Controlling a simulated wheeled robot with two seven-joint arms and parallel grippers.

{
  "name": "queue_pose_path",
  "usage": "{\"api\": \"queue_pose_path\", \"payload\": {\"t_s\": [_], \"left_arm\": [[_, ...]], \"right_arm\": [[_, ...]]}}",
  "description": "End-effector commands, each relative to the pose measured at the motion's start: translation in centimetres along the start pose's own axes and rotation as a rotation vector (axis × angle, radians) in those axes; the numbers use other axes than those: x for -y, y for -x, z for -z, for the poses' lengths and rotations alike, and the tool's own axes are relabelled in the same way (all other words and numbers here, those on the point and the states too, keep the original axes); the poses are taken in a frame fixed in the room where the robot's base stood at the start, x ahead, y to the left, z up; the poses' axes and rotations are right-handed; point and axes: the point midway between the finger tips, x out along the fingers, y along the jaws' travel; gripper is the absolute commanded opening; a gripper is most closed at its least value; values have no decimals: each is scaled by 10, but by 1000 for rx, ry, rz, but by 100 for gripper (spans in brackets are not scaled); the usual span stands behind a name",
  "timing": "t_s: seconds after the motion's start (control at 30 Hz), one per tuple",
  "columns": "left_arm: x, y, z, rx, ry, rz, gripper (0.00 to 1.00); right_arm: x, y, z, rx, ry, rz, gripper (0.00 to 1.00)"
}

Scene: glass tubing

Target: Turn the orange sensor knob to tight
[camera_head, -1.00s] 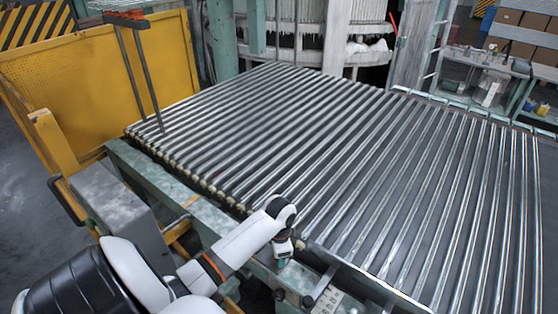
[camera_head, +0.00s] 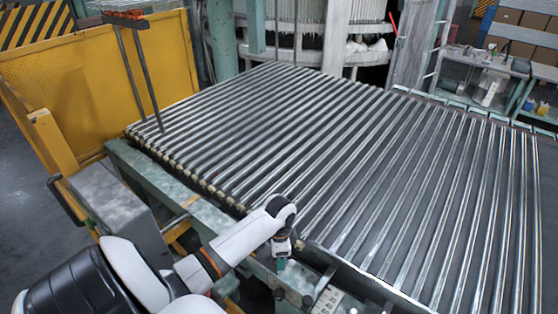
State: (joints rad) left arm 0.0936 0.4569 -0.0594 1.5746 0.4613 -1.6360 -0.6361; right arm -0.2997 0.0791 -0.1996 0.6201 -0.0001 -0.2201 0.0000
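My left arm reaches in from the bottom left. My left gripper (camera_head: 281,262) points down over the near green frame rail, beside the ends of the metal rollers. Its fingers are small and partly hidden by the wrist, so I cannot tell whether they are open or shut. I cannot make out an orange sensor knob near the gripper; it may be hidden or too small. A control panel with small buttons (camera_head: 328,300) sits on the rail to the right of the gripper. My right gripper is not in view.
A wide bed of metal rollers (camera_head: 350,165) fills the middle. A yellow guard panel (camera_head: 60,85) and a grey box (camera_head: 118,205) stand at the left. Green posts stand behind.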

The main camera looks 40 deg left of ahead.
Motion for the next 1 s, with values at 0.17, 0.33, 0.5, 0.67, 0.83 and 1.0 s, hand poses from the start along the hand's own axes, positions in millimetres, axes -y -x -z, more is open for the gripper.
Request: {"api": "queue_pose_path", "payload": {"t_s": [0.17,0.33,0.5,0.67,0.83,1.0], "left_arm": [[1,-1,1,-3,1,2,56],[0,5,1,-2,1,0,56],[-1,32,0,0,-1,-4,56],[-1,68,0,0,0,-4,56],[-1,99,0,-1,-1,-4,56],[0,116,0,-2,0,-1,56]], "right_arm": [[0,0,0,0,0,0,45],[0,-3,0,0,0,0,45],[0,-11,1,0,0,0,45],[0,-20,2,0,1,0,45],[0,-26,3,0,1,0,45],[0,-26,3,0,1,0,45]]}}
